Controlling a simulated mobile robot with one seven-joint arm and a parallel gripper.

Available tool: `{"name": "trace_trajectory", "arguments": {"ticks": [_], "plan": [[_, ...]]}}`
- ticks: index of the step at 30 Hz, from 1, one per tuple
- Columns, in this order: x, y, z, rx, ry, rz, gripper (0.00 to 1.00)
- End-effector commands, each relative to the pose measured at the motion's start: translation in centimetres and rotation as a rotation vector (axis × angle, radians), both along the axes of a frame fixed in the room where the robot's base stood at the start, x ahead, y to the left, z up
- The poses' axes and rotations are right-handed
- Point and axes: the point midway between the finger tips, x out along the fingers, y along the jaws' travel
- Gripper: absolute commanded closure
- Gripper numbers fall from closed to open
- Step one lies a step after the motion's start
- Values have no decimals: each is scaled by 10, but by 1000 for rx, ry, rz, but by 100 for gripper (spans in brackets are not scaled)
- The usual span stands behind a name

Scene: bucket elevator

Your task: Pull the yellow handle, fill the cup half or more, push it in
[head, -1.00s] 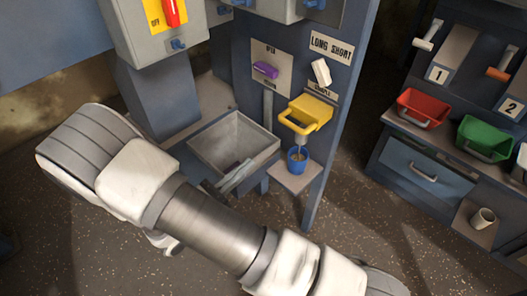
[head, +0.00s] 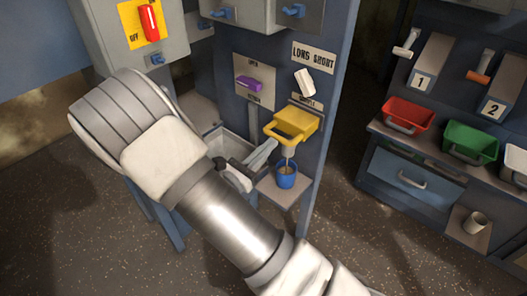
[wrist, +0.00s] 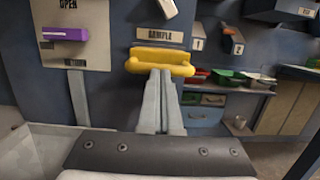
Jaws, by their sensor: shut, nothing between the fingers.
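The yellow handle (head: 297,124) sticks out from the blue panel under a "SAMPLE" label. It also shows in the wrist view (wrist: 148,67). A thin stream of tan material falls from beneath it into the blue cup (head: 287,181), which stands upright on a small shelf. Some tan material shows inside the cup, but its level is unclear. My gripper (head: 268,148) is shut and empty, with its fingertips close to the handle's front. In the wrist view the fingertips (wrist: 161,74) overlap the handle's lower edge; I cannot tell whether they touch. The cup is hidden there.
A purple handle (head: 248,83) and a white lever (head: 305,82) sit on the panel above. A grey bin (head: 213,141) is left of the cup shelf (head: 300,193). Red (head: 408,113) and green (head: 470,143) bins stand on the right bench. Floor between is clear.

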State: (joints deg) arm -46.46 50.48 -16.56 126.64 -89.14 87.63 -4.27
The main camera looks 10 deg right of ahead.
Motion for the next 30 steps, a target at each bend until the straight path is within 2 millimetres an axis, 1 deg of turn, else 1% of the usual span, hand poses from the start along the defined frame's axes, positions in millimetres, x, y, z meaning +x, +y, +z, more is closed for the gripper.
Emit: {"name": "trace_trajectory", "arguments": {"ticks": [5, 7, 13, 15, 18, 30], "plan": [[0, 0, 0, 0, 0, 0, 100], [3, -5, 2, -1, -1, -2, 100], [26, -38, 3, -2, 0, -4, 100], [33, -47, 3, -1, -2, -3, 100], [39, -55, 1, -1, -1, -2, 100], [42, -57, 1, -1, -4, -3, 100]]}}
